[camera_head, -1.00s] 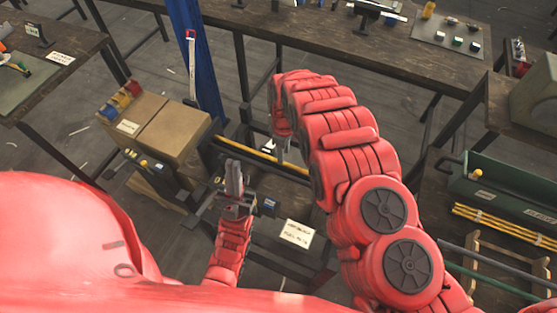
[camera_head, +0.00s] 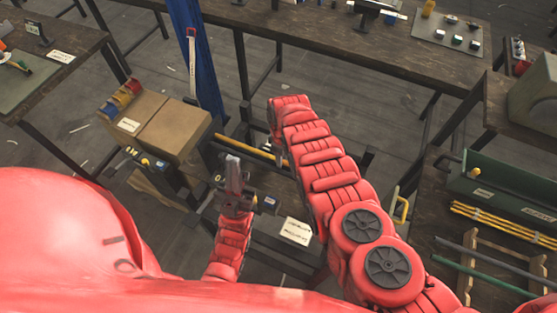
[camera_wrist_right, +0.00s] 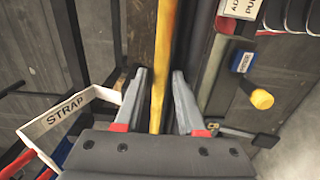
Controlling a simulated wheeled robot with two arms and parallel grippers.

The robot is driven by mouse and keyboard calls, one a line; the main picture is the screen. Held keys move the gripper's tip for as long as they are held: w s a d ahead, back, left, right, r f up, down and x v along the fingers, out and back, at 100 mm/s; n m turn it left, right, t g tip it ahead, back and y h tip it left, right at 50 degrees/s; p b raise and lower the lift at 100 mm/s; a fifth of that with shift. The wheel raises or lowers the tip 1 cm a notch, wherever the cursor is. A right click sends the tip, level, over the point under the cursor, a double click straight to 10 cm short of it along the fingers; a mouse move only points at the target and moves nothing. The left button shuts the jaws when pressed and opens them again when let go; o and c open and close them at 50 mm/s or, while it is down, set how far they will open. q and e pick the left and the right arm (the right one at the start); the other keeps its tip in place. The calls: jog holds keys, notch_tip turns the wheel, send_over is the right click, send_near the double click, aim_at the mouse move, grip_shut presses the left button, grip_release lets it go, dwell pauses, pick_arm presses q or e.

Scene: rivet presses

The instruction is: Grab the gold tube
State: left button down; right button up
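The gold tube (camera_head: 240,146) lies slantwise along a dark frame in the middle of the head view. In the right wrist view the gold tube (camera_wrist_right: 164,50) runs lengthwise down the middle, between the two grey fingers of my right gripper (camera_wrist_right: 160,76). The fingers are apart, with a visible gap on each side of the tube. In the head view my right arm hides its gripper and the tube's right part. My left gripper (camera_head: 233,172) is in front of the tube, pointing up, apart from it; its finger gap is unclear.
A cardboard box (camera_head: 172,128) stands left of the tube. A white label plate (camera_head: 296,231) is below it. A green tray (camera_head: 510,185) is at right.

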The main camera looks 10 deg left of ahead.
grip_shut()
jog(key=shift+r, duration=0.1)
dwell(0.4)
